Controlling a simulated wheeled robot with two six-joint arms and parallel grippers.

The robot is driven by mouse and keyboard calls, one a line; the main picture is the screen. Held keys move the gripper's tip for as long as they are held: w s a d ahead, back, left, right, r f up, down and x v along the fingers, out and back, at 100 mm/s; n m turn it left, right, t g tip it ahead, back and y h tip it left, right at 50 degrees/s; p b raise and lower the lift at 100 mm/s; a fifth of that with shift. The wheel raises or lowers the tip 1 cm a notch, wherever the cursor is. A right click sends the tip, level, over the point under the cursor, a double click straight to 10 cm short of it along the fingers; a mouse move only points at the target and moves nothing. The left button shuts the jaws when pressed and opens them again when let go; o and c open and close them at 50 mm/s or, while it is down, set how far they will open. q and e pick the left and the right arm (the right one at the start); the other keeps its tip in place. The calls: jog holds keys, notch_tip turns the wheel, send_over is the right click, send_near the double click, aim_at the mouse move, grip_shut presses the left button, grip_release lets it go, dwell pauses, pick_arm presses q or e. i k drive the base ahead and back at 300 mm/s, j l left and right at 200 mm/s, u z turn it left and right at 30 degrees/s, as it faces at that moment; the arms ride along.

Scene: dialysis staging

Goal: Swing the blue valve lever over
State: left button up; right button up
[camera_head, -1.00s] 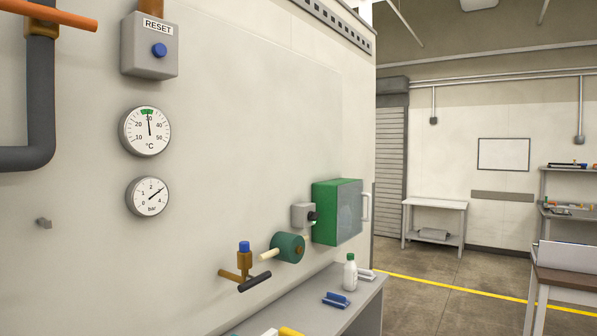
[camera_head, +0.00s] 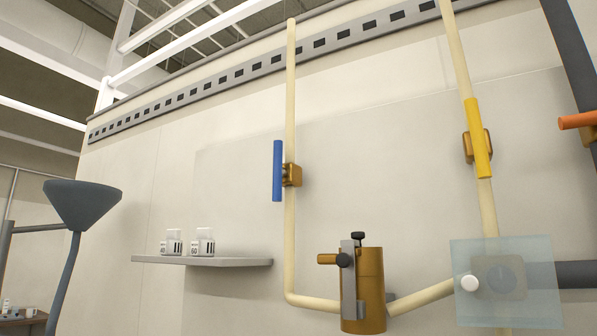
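The blue valve lever (camera_head: 277,171) stands upright, parallel to the cream pipe (camera_head: 290,110) just right of it. It joins a brass valve body (camera_head: 293,175) on that pipe. Neither of my grippers shows in the head view, so their distance from the lever cannot be seen.
A yellow lever (camera_head: 478,138) sits on a second pipe to the right, with an orange handle (camera_head: 578,120) at the right edge. Below are a brass cylinder (camera_head: 363,290) and a clear cover (camera_head: 540,290). A shelf (camera_head: 205,262) holds two small containers. A dark funnel (camera_head: 82,203) stands at left.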

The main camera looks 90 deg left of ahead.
aim_at(279, 173)
jog(key=u, duration=2.85)
jog(key=j+u, duration=0.1)
jog(key=j, duration=1)
jog(key=i+j, duration=0.1)
jog(key=j, duration=1)
jog(key=u, duration=0.05)
